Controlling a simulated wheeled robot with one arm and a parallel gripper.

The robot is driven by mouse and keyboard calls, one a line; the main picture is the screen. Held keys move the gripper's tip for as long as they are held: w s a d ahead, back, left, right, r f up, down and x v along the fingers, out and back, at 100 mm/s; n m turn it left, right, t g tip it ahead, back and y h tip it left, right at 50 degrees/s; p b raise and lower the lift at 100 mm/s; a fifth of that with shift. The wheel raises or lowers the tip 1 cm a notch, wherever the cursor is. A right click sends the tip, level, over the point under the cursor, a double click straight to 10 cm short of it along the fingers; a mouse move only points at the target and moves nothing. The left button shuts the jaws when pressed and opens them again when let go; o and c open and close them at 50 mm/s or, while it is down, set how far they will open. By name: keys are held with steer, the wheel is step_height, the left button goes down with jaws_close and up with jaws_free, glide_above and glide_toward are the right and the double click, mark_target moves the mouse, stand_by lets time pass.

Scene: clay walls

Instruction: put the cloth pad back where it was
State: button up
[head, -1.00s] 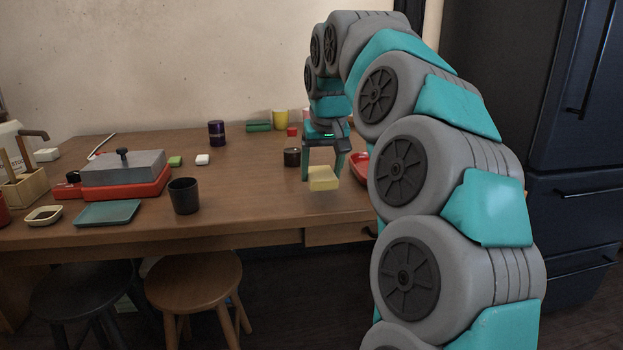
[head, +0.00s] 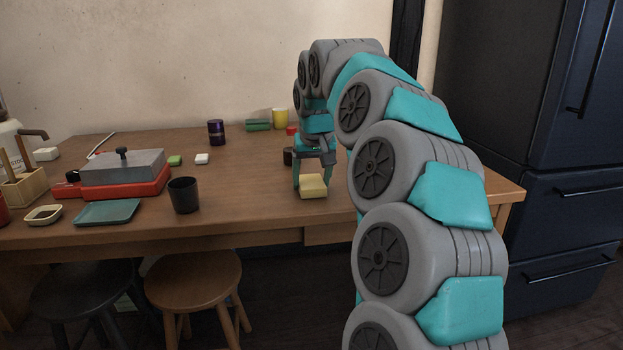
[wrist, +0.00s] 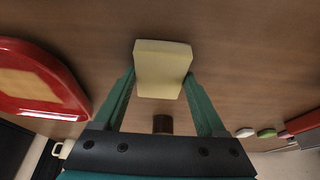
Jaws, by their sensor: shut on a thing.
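The cloth pad, a pale yellow block (head: 313,188), is between the fingers of my gripper (head: 314,178), low over the front right part of the wooden table. In the wrist view the pad (wrist: 163,62) sits at the fingertips, with one green finger against each side. My gripper (wrist: 162,80) is shut on it. I cannot tell whether the underside of the pad touches the table. No mark of its former place can be made out.
A red dish (wrist: 40,100) lies beside the gripper in the wrist view; my arm hides it in the head view. A dark round pot (head: 288,156) stands just behind the gripper. A black cup (head: 184,195), teal tray (head: 107,213) and red-based grey box (head: 122,168) are further left.

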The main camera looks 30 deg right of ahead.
steer(key=shift+f, duration=0.1)
steer(key=o, duration=1.2)
steer(key=shift+o, duration=0.2)
steer(key=v, duration=1.2)
steer(key=shift+a, duration=0.1)
